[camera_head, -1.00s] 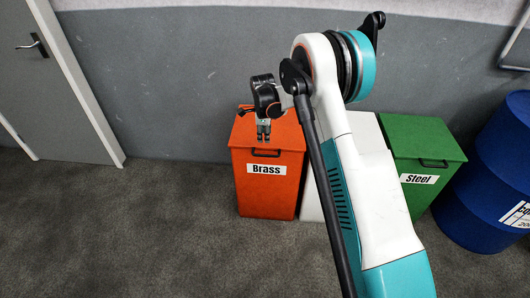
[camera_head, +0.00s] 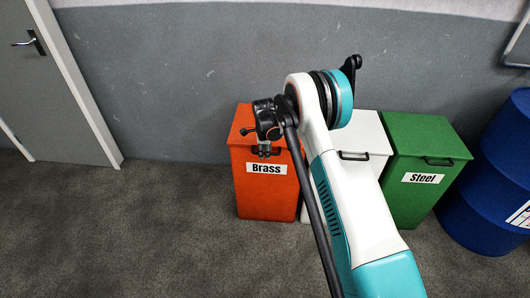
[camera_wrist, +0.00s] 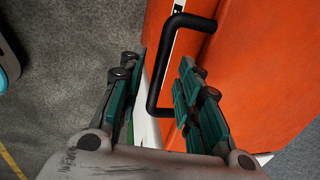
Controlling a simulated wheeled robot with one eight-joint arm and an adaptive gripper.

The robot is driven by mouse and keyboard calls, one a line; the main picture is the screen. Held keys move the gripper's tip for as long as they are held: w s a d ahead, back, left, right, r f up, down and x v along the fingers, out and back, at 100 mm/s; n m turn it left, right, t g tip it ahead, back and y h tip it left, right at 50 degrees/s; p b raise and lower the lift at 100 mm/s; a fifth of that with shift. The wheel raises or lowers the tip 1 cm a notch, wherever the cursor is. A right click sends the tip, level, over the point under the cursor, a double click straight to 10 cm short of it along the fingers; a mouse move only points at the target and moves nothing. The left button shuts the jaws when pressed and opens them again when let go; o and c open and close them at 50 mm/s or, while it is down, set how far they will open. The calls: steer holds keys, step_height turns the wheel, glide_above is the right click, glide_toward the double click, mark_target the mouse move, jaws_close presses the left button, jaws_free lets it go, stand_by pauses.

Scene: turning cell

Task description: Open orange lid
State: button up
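The orange lid (camera_head: 240,123) sits shut on the orange bin (camera_head: 265,195) labelled Brass. My gripper (camera_head: 263,152) is at the lid's front edge, just above the label, and hides most of the handle there. In the wrist view the black bar handle (camera_wrist: 159,65) stands out from the orange surface. My gripper is open there too, with one finger on each side of the bar. I see a gap between the fingers and the bar; contact cannot be made out.
A white bin (camera_head: 371,143) stands directly to the right, partly behind my arm. A green bin (camera_head: 424,195) labelled Steel and a blue drum (camera_head: 485,215) stand further right. A grey wall is behind. The floor (camera_head: 130,230) at the left is clear.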

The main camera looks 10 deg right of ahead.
steer(key=shift+c, duration=0.2)
jaws_close()
steer(key=shift+r, duration=0.1)
